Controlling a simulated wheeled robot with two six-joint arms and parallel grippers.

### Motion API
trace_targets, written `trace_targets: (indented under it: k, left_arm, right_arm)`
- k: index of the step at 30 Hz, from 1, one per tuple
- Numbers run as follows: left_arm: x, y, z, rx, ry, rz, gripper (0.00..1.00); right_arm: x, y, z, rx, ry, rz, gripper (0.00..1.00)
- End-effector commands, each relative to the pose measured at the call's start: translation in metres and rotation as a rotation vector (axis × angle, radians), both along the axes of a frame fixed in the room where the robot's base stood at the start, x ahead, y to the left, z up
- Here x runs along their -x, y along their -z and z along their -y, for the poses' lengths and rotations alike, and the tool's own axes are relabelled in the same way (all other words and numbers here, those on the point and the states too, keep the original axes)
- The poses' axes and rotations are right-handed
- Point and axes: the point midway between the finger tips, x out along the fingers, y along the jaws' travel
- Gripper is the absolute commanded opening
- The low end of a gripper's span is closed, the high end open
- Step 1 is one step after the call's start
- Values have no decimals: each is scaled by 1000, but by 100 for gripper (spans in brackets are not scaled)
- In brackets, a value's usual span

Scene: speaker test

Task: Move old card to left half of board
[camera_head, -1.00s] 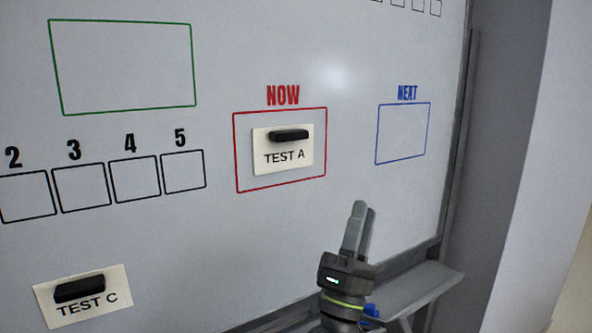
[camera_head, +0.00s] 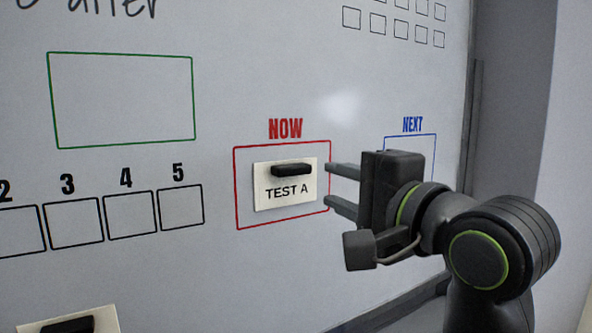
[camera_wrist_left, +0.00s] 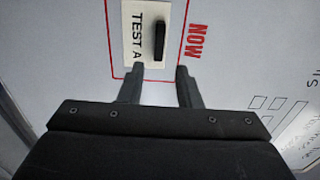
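The card TEST A (camera_head: 287,195), off-white with a black handle (camera_head: 292,169), is on the whiteboard (camera_head: 230,290) inside the red NOW box (camera_head: 238,200). My left gripper (camera_head: 327,183) is open and empty just right of the card, its fingers pointing left towards it, one above the other. In the left wrist view the card (camera_wrist_left: 134,40) and its handle (camera_wrist_left: 159,40) lie ahead of the open gripper (camera_wrist_left: 157,70), the handle in line with the gap. A second card (camera_head: 98,319) with a black handle is cut off at the lower left. My right gripper is out of view.
An empty green box (camera_head: 122,100) is at the upper left, above a row of empty numbered squares (camera_head: 130,215). The blue NEXT box (camera_head: 425,145) is partly behind my left gripper. Small squares (camera_head: 395,22) are at the top right. The board's right edge (camera_head: 470,120) is near.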

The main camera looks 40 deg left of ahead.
Motion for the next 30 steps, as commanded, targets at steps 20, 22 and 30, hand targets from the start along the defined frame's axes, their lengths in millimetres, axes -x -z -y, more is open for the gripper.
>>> trace_targets:
  k: [20,22,30]
  left_arm:
    - [-29,-3,-73,5,-1,1,31]
    - [-32,-2,-79,5,0,1,31]
    - [-38,0,-91,7,3,0,31]
  right_arm:
    - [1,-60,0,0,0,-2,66]
    - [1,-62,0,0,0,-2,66]
    - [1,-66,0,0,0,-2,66]
